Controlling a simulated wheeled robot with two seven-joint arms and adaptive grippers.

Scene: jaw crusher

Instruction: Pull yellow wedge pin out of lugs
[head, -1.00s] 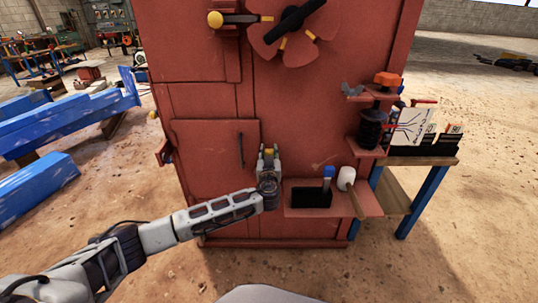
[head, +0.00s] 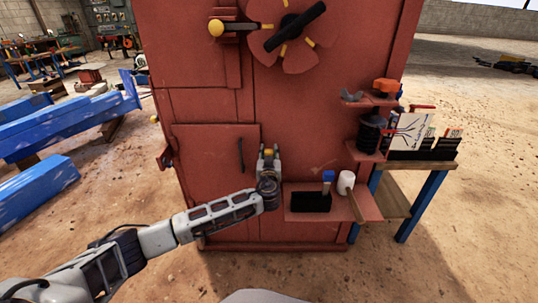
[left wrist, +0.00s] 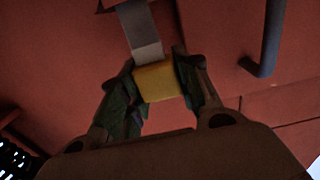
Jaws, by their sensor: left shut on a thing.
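The yellow wedge pin shows as a yellow block (left wrist: 158,81) between my left fingers in the left wrist view, with a grey bar (left wrist: 140,32) running up from it. In the head view, only a bit of yellow shows at the fingertips. My left gripper (head: 268,153) is shut on it, close against the red crusher front, right of the small door and its handle (head: 240,154). It also shows in the left wrist view (left wrist: 157,84). I cannot make out the lugs or how deep the pin sits. My right gripper is not in view.
A red shelf (head: 345,214) just right of my gripper holds a black box (head: 311,202) and a white-headed mallet (head: 346,182). Above are a fan-like wheel (head: 275,36) and a yellow-knobbed lever (head: 216,27). A bench (head: 432,162) stands at right. Blue beams (head: 62,126) lie at left.

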